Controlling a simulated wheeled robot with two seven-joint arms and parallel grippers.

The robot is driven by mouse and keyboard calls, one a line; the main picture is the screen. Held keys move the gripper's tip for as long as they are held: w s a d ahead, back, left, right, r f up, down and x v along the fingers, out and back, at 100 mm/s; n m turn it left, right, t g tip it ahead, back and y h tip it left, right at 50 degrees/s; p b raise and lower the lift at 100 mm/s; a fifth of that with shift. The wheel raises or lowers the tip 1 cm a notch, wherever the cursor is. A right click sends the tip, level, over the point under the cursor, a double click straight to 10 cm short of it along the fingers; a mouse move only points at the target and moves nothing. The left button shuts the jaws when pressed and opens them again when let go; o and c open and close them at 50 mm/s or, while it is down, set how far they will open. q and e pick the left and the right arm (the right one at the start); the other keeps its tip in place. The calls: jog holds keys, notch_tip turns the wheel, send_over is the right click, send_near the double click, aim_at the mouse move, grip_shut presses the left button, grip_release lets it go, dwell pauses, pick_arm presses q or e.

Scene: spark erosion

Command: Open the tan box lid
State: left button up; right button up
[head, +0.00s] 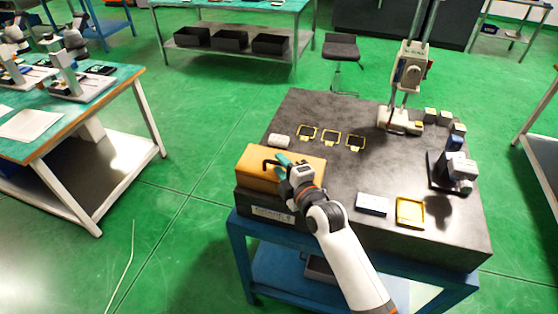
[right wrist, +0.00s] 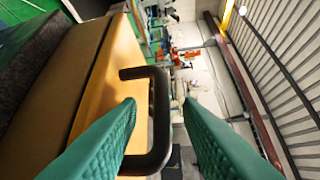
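The tan box (head: 308,178) sits at the front left corner of the dark slab-topped table, and its lid looks shut. A black U-shaped handle (right wrist: 158,120) sticks out from the box; the handle also shows in the head view (head: 267,164). My right gripper (head: 280,162) is at the box by the handle. In the right wrist view its green padded fingers (right wrist: 159,102) are apart, with the handle's bar between them and a visible gap on the right finger's side. The gripper and wrist hide part of the box. My left gripper is not in view.
A white cylinder (head: 279,141) lies just behind the box. Several yellow-framed pieces (head: 330,138) lie farther back. A white-topped block (head: 372,204) and a yellow tray (head: 410,212) are at the front right. A stand instrument (head: 398,118) rises at the back.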

jog(key=shift+x, duration=0.85)
jog(key=shift+c, duration=0.2)
grip_shut()
jog(key=shift+w, duration=0.1)
